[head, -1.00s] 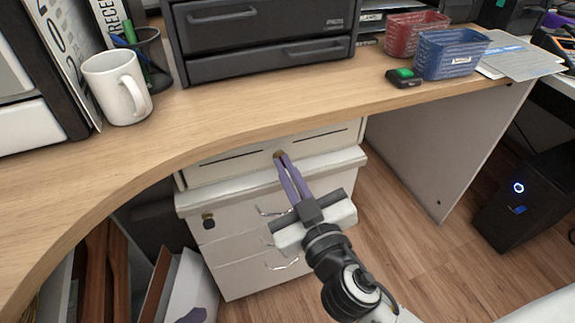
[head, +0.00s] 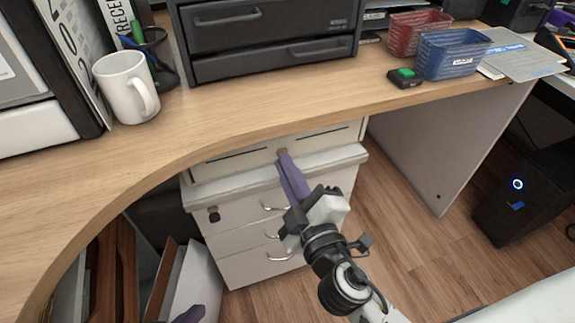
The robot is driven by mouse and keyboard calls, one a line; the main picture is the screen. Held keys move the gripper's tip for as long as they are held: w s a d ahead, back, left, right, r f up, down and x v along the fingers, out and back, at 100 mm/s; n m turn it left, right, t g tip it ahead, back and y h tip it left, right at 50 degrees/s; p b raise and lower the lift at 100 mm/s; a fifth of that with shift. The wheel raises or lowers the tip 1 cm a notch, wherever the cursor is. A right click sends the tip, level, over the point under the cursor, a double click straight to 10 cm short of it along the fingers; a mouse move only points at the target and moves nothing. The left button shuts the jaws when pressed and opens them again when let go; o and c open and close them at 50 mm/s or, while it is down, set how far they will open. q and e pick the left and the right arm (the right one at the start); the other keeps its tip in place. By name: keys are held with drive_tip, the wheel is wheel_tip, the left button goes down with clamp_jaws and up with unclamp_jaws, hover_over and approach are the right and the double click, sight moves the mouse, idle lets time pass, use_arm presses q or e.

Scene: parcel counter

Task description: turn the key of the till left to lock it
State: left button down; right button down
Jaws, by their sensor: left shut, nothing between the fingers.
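The till (head: 228,163) is a pale drawer unit with dark slots in its front, under the wooden counter and above a white cabinet. The key (head: 283,153) shows as a small brownish piece at the middle of the till's front. My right gripper (head: 284,160) reaches it with purple fingers closed together on it; the fingers hide most of the key and the lock. My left gripper (head: 188,315) shows only as purple fingertips at the bottom edge, shut and empty, well away from the till.
The counter (head: 230,125) overhangs the till closely. The white drawer cabinet (head: 240,212) below has metal handles and a small dark lock. A mug (head: 126,88) stands on the counter at left. Folders (head: 190,285) stand at lower left.

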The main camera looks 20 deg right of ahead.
idle(0.3)
drive_tip(key=c, duration=2.4)
unclamp_jaws()
drive_tip(key=shift+c, duration=0.2)
drive_tip(key=o, duration=0.4)
drive_tip(key=shift+o, duration=0.2)
drive_tip(key=shift+s, duration=0.1)
